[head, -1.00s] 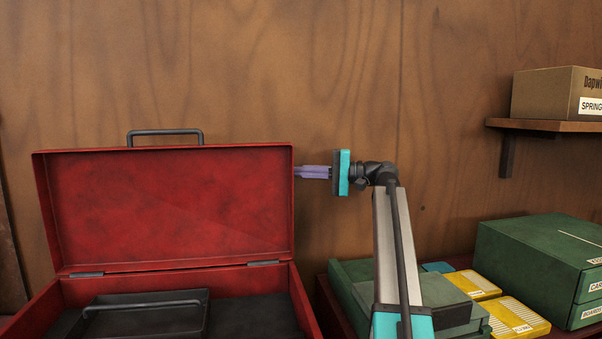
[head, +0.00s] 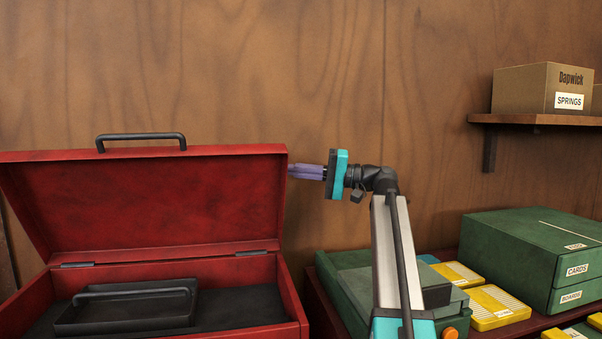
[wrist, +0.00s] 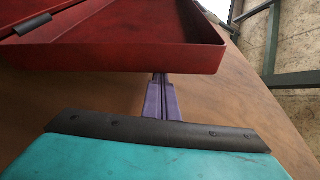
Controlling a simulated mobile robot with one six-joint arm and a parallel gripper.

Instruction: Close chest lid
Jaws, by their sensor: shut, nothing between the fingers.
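The red chest (head: 290,305) stands at the left with its lid (head: 150,200) raised upright, leaning back on its hinges near the wall. A black handle (head: 141,136) sits on the lid's top edge. My gripper (head: 290,171) is shut and empty, its purple fingers pointing left at the lid's right edge, near its upper corner. In the wrist view the shut fingers (wrist: 161,82) reach to the edge of the red lid (wrist: 150,60), and their tips are partly hidden behind it. I cannot tell whether they touch the lid.
A black tray (head: 125,318) lies inside the chest. To the right are a green case (head: 345,285), yellow boxes (head: 495,305) and a large green box (head: 530,255). A shelf (head: 530,119) on the wooden wall holds a springs box (head: 525,90).

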